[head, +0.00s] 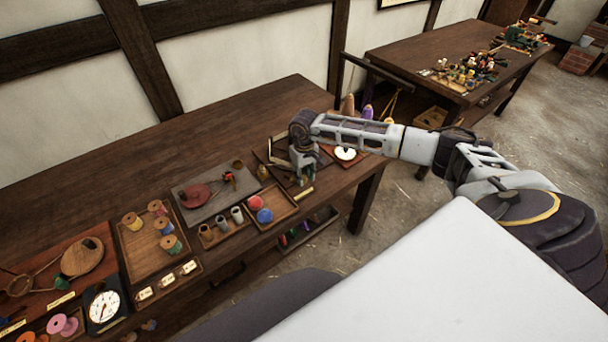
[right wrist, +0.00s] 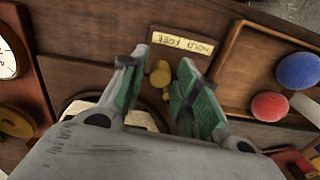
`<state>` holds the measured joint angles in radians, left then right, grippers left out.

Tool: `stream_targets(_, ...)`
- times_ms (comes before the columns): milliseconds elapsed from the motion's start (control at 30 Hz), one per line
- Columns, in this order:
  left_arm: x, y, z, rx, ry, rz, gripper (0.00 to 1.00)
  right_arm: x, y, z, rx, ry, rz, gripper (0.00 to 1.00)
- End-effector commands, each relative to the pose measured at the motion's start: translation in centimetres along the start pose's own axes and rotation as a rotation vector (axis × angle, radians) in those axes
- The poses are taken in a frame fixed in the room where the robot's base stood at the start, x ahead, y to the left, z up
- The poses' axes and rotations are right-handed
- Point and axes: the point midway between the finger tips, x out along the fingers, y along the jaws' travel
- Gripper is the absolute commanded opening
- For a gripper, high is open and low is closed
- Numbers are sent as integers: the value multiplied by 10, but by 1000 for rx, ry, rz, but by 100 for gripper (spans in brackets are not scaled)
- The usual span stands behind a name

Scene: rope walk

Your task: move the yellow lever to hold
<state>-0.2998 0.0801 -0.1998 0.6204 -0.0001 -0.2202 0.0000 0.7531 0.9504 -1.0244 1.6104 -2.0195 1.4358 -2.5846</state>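The yellow lever (right wrist: 160,74) shows in the right wrist view as a small rounded yellow knob on a dark wooden board, below a pale label (right wrist: 182,42) with the words hold and free, upside down. My right gripper (right wrist: 163,62) is open, with one green-padded finger on each side of the knob. I see gaps between the knob and the fingers. In the head view my right gripper (head: 301,180) points down over the board at the table's right end and hides most of the lever. My left gripper is not in view.
A tray (head: 286,212) with a red ball (head: 255,202) and a blue ball (head: 265,216) lies left of my right gripper. A white dial (head: 345,153) lies on its right. Spools, a grey board (head: 207,207) and another dial (head: 103,307) stand further left. The table's back is clear.

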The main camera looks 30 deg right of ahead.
Motion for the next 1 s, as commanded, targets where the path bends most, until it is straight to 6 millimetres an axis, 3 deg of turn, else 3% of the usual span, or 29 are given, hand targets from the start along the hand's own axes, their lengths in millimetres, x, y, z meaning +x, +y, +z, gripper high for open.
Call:
stream_targets(233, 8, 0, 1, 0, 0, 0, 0, 9, 0, 0, 0, 0, 0, 31)
stream_targets(1000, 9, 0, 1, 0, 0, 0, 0, 9, -5, 2, 0, 1, 0, 31)
